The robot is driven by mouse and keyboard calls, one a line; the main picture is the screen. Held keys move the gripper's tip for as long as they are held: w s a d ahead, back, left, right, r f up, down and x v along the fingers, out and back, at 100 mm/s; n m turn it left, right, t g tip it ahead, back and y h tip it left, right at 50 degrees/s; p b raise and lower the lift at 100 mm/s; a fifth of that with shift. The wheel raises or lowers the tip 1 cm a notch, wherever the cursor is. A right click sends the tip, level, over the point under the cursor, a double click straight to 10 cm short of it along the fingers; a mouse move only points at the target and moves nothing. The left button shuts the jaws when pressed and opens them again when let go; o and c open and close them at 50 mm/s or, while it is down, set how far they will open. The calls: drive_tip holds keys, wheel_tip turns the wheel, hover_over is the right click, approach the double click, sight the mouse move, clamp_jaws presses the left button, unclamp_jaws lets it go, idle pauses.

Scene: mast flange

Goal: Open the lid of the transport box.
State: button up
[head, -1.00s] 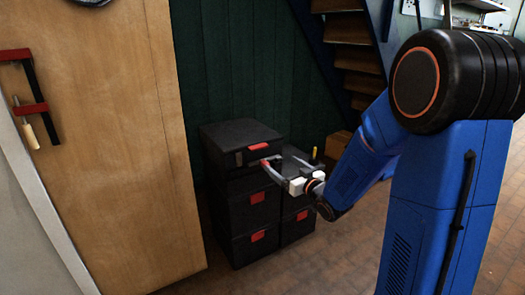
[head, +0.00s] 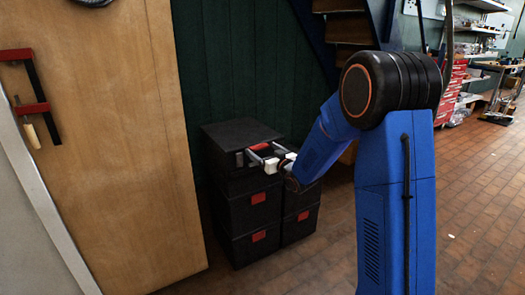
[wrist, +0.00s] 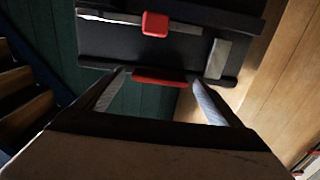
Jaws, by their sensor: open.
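The transport box (head: 232,137) is black with a flat dark lid and stands on top of a stack of similar boxes. Its lid looks shut in the head view. A red latch (head: 258,147) is on its front; in the wrist view a red tab (wrist: 158,82) lies between my fingertips and a red block (wrist: 155,24) shows farther up. My gripper (head: 264,154) is open at the box front, its fingers on either side of the red latch. In the wrist view my gripper (wrist: 161,82) spans the red tab; I cannot tell whether the fingers touch it.
Black boxes with red latches (head: 258,198) stand below and beside. A wooden door (head: 100,140) with clamps is close on the left, a green wall (head: 245,60) behind. Stairs (head: 345,28) rise behind my arm. Brick floor (head: 470,200) is open on the right.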

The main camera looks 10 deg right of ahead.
drive_tip(key=shift+w+a, duration=0.15)
drive_tip(key=shift+w, duration=0.25)
drive_tip(key=c, duration=1.5)
drive_tip(key=r, duration=0.3)
drive_tip(key=w+r, duration=0.1)
drive_tip(key=r, duration=0.6)
drive_tip(key=shift+w+a+r, duration=0.15)
drive_tip(key=shift+a+r, duration=0.05)
drive_tip(key=shift+r, duration=0.05)
drive_tip(key=w+a+r, duration=0.2)
drive_tip(key=w+r, duration=0.4)
drive_tip(key=r, duration=0.2)
drive_tip(key=w+a+r, duration=0.2)
drive_tip(key=w+r, duration=0.4)
drive_tip(key=r, duration=0.2)
drive_tip(key=w+a+r, duration=0.2)
drive_tip(key=w+r, duration=0.5)
drive_tip(key=r, duration=0.1)
drive_tip(key=shift+a+r, duration=0.1)
drive_tip(key=shift+r, duration=0.15)
